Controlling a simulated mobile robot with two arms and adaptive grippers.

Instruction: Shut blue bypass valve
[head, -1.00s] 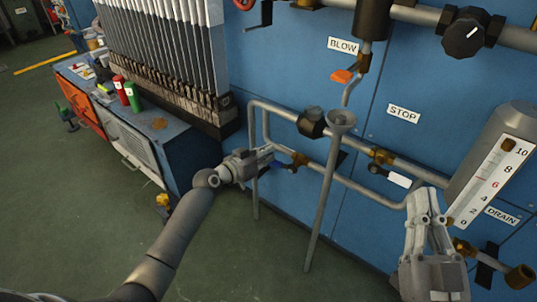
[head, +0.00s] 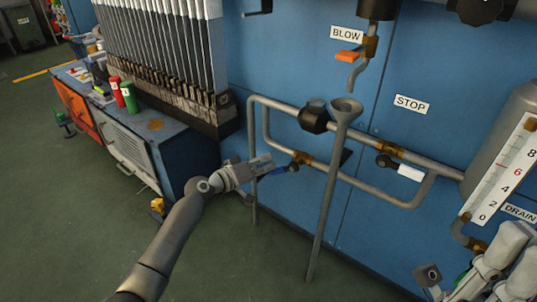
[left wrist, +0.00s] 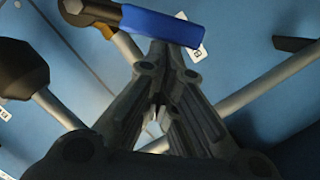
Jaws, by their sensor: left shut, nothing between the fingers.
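The bypass valve has a brass body (head: 303,158) on the lower pipe loop and a blue lever (head: 287,169) pointing left from it. My left gripper (head: 270,163) is shut and empty, with its tips beside the lever. In the left wrist view, the blue lever (left wrist: 165,25) crosses just past the closed fingertips (left wrist: 168,48); whether they touch cannot be told. My right gripper (head: 495,270) is at the lower right, cut off by the picture edge, and its fingers do not show clearly.
A grey funnel pipe (head: 328,190) stands just right of the valve. A white-handled valve (head: 408,172) is under the STOP label, an orange lever (head: 347,57) by BLOW. A low cabinet (head: 125,140) and a rack of flat boards (head: 165,60) are at left.

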